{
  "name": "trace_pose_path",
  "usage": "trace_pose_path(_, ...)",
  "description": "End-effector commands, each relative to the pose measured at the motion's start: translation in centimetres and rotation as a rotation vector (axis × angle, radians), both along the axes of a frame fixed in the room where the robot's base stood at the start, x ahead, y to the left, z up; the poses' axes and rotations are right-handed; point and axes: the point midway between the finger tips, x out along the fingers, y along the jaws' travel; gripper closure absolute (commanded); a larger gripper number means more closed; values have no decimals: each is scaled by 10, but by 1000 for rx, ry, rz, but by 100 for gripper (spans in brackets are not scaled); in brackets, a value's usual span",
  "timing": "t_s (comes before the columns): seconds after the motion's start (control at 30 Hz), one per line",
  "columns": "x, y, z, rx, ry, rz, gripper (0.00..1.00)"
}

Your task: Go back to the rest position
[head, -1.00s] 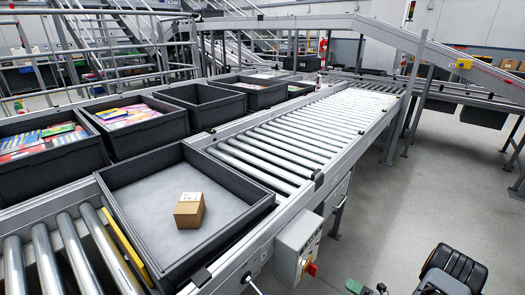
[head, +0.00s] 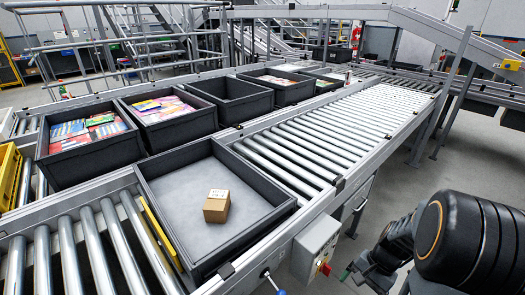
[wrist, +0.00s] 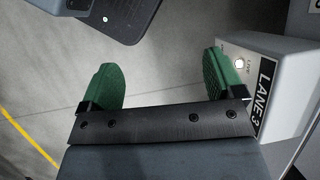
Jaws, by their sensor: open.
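My gripper (wrist: 163,85) is open and empty in the wrist view, its two green fingers spread wide with bare floor between them. In the head view my arm is at the lower right, and the gripper (head: 348,272) shows only partly, beside the conveyor's control box. A small brown carton (head: 216,207) with a white label lies in the shallow dark tray (head: 152,197) on the near conveyor, well apart from my gripper.
A grey control box (head: 317,247) with a red knob juts from the conveyor side. A LANE 3 box (wrist: 262,85) is close beside the right finger. Black bins (head: 95,165) with colourful packets stand behind the tray. Grey floor (head: 400,185) lies open at the right.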

Motion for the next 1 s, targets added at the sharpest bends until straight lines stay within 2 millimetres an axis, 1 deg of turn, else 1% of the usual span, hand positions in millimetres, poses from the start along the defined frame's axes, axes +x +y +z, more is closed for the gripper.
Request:
trace_pose_path(0.03, 3, 7, 37, -68, -79, 134, 13)
trace_pose_path(0.07, 3, 11, 51, -104, -118, 208, 13)
trace_pose_path(0.1, 5, 16, 70, -152, -170, 298, 13)
trace_pose_path(0.17, 6, 24, 97, -216, -242, 416, 13)
trace_pose_path(0.2, 6, 30, 114, -255, -287, 480, 13)
trace_pose_path(0.3, 6, 46, 153, -332, -389, 597, 13)
trace_pose_path(0.4, 4, 62, 186, -375, -480, 674, 13)
trace_pose_path(0.5, 3, 78, 212, -395, -560, 722, 13)
trace_pose_path(0.6, 2, 89, 231, -406, -621, 757, 13)
trace_pose_path(0.7, 2, 95, 240, -405, -648, 780, 13)
trace_pose_path(1.0, 2, 95, 240, -405, -648, 780, 13)
